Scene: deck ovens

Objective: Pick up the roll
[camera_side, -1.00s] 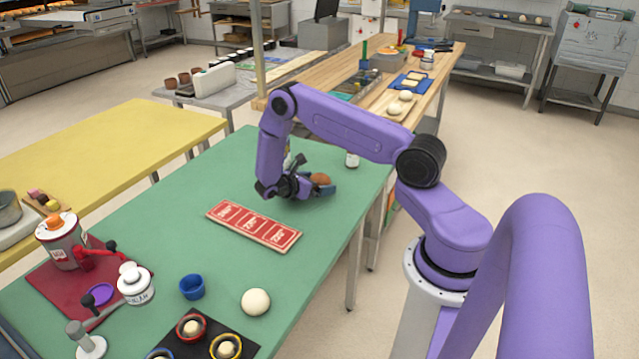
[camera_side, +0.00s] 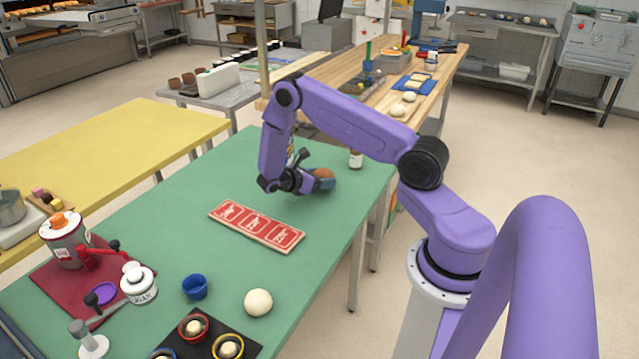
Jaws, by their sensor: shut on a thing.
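The brown roll (camera_side: 323,173) is at the far right part of the green table (camera_side: 190,215). My gripper (camera_side: 322,181) is shut on the roll, with a blue-grey finger across its near side. The lower part of the roll is hidden by the finger. I cannot tell clearly whether the roll is clear of the table top.
A red board with white pictures (camera_side: 256,226) lies nearer on the table. A small jar (camera_side: 355,159) stands just right of the roll. A pale dough ball (camera_side: 258,302) and a blue cup (camera_side: 195,287) are at the front. The table's middle left is clear.

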